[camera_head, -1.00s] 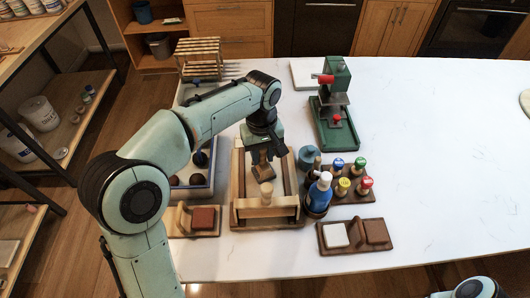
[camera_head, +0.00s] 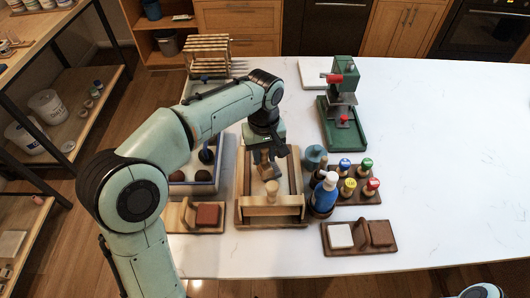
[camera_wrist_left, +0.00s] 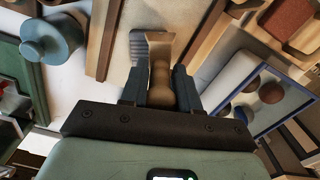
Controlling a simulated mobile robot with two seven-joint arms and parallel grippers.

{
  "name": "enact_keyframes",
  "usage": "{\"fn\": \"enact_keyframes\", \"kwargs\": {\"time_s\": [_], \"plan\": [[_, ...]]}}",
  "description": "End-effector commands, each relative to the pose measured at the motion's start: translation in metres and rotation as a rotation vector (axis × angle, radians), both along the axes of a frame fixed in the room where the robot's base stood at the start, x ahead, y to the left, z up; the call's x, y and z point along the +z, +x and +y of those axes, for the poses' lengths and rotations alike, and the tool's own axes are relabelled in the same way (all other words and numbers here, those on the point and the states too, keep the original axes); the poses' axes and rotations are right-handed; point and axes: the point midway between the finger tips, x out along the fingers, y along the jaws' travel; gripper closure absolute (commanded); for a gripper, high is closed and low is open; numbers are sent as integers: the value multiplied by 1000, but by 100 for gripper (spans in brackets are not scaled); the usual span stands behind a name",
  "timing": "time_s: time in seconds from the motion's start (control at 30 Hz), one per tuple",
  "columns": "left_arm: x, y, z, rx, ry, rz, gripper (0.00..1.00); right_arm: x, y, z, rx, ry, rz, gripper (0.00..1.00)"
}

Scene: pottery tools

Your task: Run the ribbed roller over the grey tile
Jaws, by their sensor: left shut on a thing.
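My left gripper (camera_wrist_left: 160,88) is shut on a wooden-handled tool, whose rounded handle (camera_wrist_left: 161,78) and flared tan part (camera_wrist_left: 159,45) show in the left wrist view. In the head view the tool (camera_head: 264,166) is inside a long wooden frame (camera_head: 271,213), behind a pale wooden knob (camera_head: 272,187). A grey ribbed piece (camera_wrist_left: 137,52) shows beside the tool; I cannot tell whether it is the roller or part of a finger. A pale surface shows inside the frame, and I cannot tell whether it is the grey tile. My right gripper is out of view.
A blue-rimmed tray of dark balls (camera_head: 193,187) and a red-brown block on a wooden stand (camera_head: 207,215) are left of the frame. The far right is clear.

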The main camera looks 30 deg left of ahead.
Motion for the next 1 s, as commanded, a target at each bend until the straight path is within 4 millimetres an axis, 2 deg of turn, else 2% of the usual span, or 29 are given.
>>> {"fn": "enact_keyframes", "kwargs": {"time_s": [1.0], "plan": [[0, 13, -9, 1, 1, 3, 100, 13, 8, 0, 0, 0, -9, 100]]}}
